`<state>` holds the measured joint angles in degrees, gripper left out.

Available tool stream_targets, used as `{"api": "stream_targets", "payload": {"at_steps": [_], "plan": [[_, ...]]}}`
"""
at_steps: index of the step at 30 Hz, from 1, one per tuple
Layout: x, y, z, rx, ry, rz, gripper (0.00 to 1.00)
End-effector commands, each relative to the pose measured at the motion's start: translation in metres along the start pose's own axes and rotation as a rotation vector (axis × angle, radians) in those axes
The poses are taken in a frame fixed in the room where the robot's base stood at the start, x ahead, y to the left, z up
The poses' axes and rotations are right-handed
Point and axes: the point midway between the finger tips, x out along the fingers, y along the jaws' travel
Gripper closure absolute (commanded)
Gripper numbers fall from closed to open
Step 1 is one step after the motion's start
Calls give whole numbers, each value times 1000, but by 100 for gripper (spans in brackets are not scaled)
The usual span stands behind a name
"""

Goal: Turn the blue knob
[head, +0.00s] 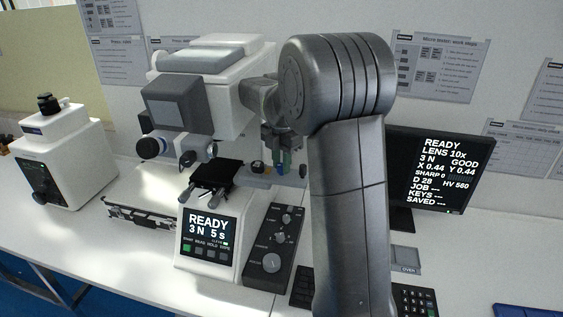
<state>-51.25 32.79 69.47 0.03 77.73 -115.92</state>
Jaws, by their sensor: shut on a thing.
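The white hardness tester (235,115) stands at the middle of the bench. The fingers and knob look small and partly overlap, so the exact contact is hard to see. My arm hides the area to the right of the gripper.
A black stage (216,174) sits left of the knobs. In front are a display panel (208,237) reading READY and a dark control box (270,246) with dials. A monitor (440,170) stands right of my arm. Another white instrument (62,155) is at the left.

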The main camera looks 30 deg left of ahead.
Motion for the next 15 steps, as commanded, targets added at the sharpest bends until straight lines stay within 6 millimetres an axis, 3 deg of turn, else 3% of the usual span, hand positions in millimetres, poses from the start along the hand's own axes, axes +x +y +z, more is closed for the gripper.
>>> {"api": "stream_targets", "payload": {"at_steps": [9, 10, 12, 15], "plan": [[0, 0, 0, -2, -1, 0, 99], [0, 0, 0, -2, -1, 0, 70], [0, 0, 0, -1, -1, 0, 56], [0, 0, 0, -1, -1, 0, 54]]}}
